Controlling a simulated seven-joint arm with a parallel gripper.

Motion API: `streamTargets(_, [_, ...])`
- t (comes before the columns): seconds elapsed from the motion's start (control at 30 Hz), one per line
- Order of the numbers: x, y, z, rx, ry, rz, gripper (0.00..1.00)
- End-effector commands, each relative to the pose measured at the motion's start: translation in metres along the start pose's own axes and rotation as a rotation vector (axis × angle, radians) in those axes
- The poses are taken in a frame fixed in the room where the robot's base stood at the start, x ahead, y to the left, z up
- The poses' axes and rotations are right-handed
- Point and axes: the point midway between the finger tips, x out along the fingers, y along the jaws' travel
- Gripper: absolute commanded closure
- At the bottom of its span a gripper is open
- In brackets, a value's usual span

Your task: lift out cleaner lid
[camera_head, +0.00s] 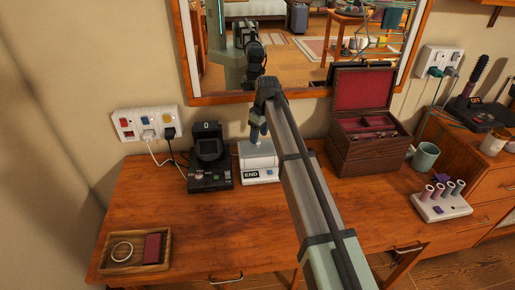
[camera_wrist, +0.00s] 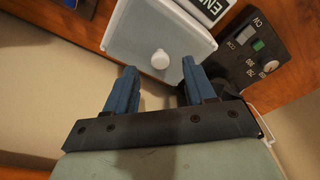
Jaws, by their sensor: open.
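The cleaner (camera_head: 260,176) is a small white box with an "END" label on its front, standing at the back of the wooden dresser top. In the wrist view its pale lid (camera_wrist: 138,38) fills the top middle, with a round white knob (camera_wrist: 160,59) on it. My gripper (camera_head: 257,136) is above the cleaner in the head view, pointing down. In the wrist view the blue fingers of my gripper (camera_wrist: 158,68) are open, with the knob showing between their tips. I cannot tell how far above the knob they are. My arm hides part of the cleaner's right side.
A black device (camera_head: 209,177) stands close left of the cleaner. An open wooden jewellery box (camera_head: 368,153) stands to the right, beyond my arm. A wooden tray (camera_head: 118,261) lies front left. A mirror (camera_head: 305,95) and a wall socket strip (camera_head: 147,123) are behind. The front middle is clear.

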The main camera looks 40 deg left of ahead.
Motion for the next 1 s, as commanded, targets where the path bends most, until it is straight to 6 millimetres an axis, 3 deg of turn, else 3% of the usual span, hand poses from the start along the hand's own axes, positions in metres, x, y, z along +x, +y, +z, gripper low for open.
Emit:
streamTargets(0.2, [0.027,0.0,-0.001,0.0,-0.001,0.0,0.46])
streamTargets(0.47, [0.029,0.0,-0.001,0.0,0.001,0.001,0.46])
streamTargets(1.0, [0.029,0.0,-0.001,0.0,0.0,0.0,0.98])
